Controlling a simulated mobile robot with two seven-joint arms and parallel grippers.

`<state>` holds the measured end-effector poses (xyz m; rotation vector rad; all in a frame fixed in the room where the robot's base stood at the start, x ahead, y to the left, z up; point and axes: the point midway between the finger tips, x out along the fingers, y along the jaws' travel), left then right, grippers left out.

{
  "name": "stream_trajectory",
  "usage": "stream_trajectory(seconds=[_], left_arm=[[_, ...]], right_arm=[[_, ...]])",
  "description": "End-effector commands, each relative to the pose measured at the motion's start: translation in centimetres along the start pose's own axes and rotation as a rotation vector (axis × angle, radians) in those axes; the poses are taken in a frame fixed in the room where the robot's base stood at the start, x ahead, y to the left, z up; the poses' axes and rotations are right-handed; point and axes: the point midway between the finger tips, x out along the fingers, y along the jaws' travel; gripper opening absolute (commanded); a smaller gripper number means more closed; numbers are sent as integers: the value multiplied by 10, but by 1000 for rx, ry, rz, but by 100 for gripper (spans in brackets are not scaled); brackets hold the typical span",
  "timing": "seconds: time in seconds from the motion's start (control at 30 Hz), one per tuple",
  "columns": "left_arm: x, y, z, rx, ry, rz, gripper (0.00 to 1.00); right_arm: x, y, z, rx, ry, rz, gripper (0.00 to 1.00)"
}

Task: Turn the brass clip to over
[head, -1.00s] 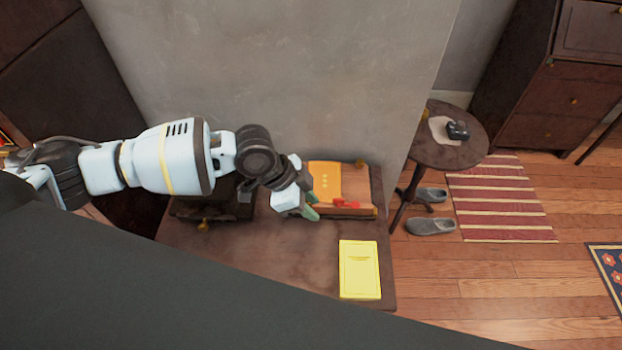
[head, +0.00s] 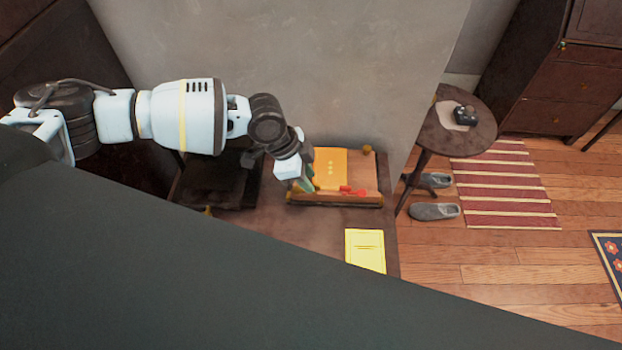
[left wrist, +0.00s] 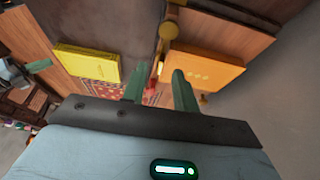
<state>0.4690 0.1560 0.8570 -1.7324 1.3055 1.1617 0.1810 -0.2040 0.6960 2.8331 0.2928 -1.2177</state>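A wooden tray-like stand (head: 335,199) with brass fittings lies on the brown table and carries an orange booklet (head: 331,164). My left gripper (head: 305,184) is at the stand's left end. In the left wrist view its two green fingers (left wrist: 158,90) are apart, with nothing clearly held. A round brass piece (left wrist: 168,31), which may be the brass clip, shows beyond the fingers, with a thin yellowish part below it. I cannot tell whether a finger touches it. In the head view, the left gripper covers that end. A green finger-like piece (left wrist: 38,66), perhaps my right gripper, shows at far left.
A red object (head: 352,191) lies at the stand's front. A yellow booklet (head: 365,250) lies nearer on the table (head: 318,233). A dark object (head: 225,180) stands left of the stand. The grey wall is close behind. A round side table (head: 440,137) stands right.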

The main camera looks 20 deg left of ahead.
Motion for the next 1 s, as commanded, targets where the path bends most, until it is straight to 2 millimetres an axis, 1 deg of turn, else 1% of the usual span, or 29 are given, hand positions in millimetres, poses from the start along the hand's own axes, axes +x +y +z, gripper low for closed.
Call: stream_trajectory(seconds=[0.03,0.2,0.5,0.53,0.73,0.77,1.0], left_arm=[[7,0,-1,0,0,1,29],[20,0,-1,0,1,-1,29],[22,0,-1,0,1,-2,29],[22,0,-1,0,1,-2,28],[22,0,0,0,1,-1,2],[22,0,-1,0,1,-1,0],[22,0,0,3,1,1,0]], right_arm=[[0,0,1,1,-2,0,0],[0,-2,1,8,-2,0,0],[1,-5,0,19,1,0,0],[1,-5,0,19,1,0,0],[1,-5,0,18,1,0,0],[1,-4,0,18,1,0,0],[1,-3,1,10,-2,-1,0]])
